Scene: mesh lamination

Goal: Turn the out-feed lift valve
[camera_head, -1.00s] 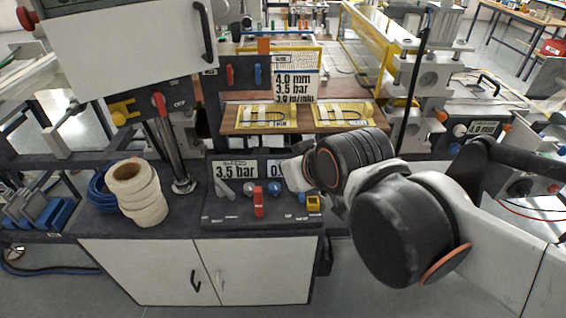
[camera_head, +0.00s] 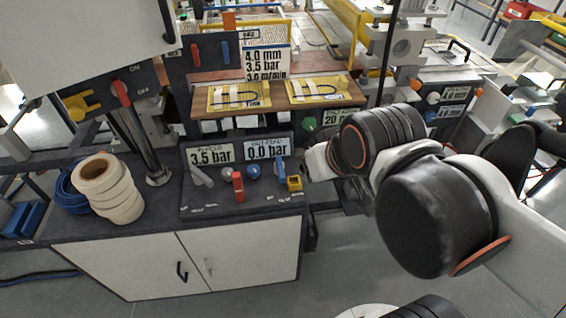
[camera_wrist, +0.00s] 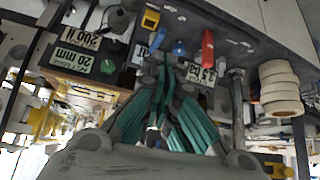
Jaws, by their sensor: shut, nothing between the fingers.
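The dark control panel (camera_head: 235,203) stands on the bench with a 3.5 bar display (camera_head: 211,155) and an out-feed display (camera_head: 267,148) reading 0.0 bar. Below the out-feed display are a blue knob (camera_head: 253,171) and an upright blue lever (camera_head: 280,169). A red lever (camera_head: 239,186) and grey lever (camera_head: 201,176) sit left; the small labels are unreadable. My gripper (camera_wrist: 165,66) has teal fingers drawn together, empty, pointing toward the panel in the wrist view. The blue lever (camera_wrist: 157,40) appears just beyond the fingertips; contact cannot be told. The head view hides my fingers behind my arm.
A yellow block (camera_head: 294,184) sits right of the blue lever. Tape rolls (camera_head: 108,188) stand at the left of the bench. A board with yellow plates (camera_head: 238,95) lies behind the panel. Floor shows clear before the cabinet (camera_head: 185,265).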

